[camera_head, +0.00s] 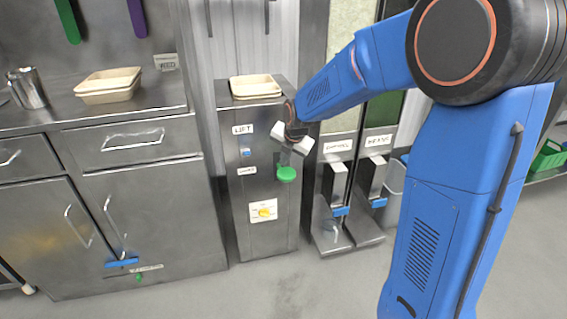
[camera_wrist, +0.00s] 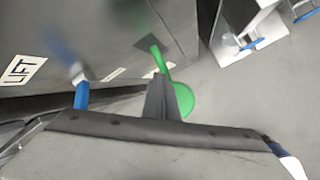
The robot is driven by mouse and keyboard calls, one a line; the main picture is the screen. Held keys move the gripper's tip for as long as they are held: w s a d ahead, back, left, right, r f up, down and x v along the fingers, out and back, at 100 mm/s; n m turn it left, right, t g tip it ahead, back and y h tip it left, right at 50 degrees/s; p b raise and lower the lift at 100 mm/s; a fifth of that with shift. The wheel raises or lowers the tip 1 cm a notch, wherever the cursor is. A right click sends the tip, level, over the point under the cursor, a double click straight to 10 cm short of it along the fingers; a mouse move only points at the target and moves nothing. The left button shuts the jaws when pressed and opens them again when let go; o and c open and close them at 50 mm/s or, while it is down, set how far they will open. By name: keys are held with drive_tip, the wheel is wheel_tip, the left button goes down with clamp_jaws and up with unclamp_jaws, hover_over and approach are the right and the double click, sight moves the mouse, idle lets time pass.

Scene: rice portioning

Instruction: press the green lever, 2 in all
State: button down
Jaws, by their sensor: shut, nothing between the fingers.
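The green lever (camera_head: 286,174) sticks out from the front of a steel cabinet and ends in a round green knob. In the wrist view the lever (camera_wrist: 184,99) shows its green stem and knob, partly hidden behind my fingers. My gripper (camera_head: 287,158) is shut and empty, just above the green knob in the head view. In the wrist view the shut fingers (camera_wrist: 163,97) overlap the lever; I cannot tell whether they touch it.
The cabinet (camera_head: 268,222) has a LIFT label, a blue switch (camera_head: 246,152) and a yellow knob (camera_head: 264,212). A beige tray (camera_head: 256,86) sits on top. Two dispensers with blue levers (camera_head: 341,211) stand to the right. A drawer counter (camera_head: 140,143) is at left. The floor in front is clear.

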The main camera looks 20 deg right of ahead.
drive_tip(key=shift+s+f, duration=0.25)
drive_tip(key=shift+f, duration=0.45)
drive_tip(key=shift+s+f, duration=0.25)
drive_tip(key=shift+f, duration=0.4)
idle(1.9)
drive_tip(key=shift+r, duration=0.1)
drive_tip(key=shift+w+r, duration=0.3)
drive_tip(key=shift+r, duration=0.6)
drive_tip(key=shift+w+r, duration=0.35)
drive_tip(key=shift+r, duration=0.6)
drive_tip(key=shift+w+r, duration=0.3)
drive_tip(key=shift+r, duration=0.6)
drive_tip(key=r, duration=0.1)
drive_tip(key=w+r, duration=0.1)
drive_tip(key=r, duration=0.2)
drive_tip(key=shift+w+r, duration=0.3)
drive_tip(key=shift+r, duration=0.1)
